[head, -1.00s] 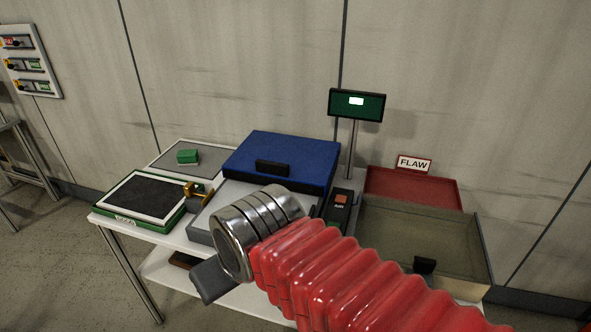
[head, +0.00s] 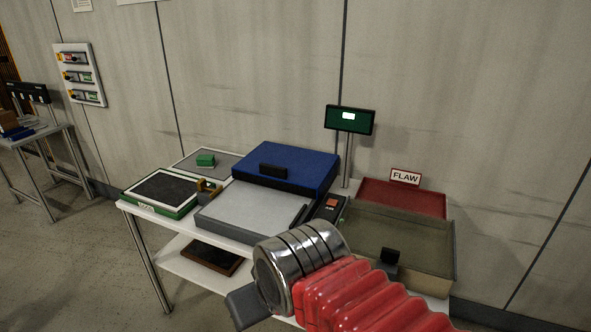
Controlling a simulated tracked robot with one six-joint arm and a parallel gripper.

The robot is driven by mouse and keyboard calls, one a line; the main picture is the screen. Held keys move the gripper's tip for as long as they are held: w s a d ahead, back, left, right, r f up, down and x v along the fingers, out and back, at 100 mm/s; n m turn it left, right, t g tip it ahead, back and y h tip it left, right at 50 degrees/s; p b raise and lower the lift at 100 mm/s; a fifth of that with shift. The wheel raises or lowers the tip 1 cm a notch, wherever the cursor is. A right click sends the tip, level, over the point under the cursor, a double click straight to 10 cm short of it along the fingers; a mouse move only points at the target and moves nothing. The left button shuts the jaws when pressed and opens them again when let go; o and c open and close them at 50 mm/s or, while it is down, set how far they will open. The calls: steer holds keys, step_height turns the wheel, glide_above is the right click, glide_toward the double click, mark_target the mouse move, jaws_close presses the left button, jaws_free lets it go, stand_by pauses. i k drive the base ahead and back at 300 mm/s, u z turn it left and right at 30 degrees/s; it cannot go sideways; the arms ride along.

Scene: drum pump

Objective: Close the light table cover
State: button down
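The light table appears to be the low grey box with a pale flat top (head: 245,212) on the white table. The blue cover (head: 310,165) with a black handle (head: 273,171) is at its back, leaving the front of the pale top uncovered. I cannot tell how it is joined. My gripper (head: 245,307) is low in front of the table, apart from the cover. Only a dark part shows past my metal wrist, so its opening is hidden.
A green-framed tray (head: 162,192) and a brass-coloured fixture (head: 208,188) stand left. A small display on a post (head: 349,120) stands behind. At right are a see-through box (head: 420,232) with a black handle and a red tray (head: 405,196) by a FLAW sign.

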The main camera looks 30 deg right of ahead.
mark_target(294, 170)
steer(key=z, duration=0.2)
steer(key=i, duration=1.5)
steer(key=z, duration=0.05)
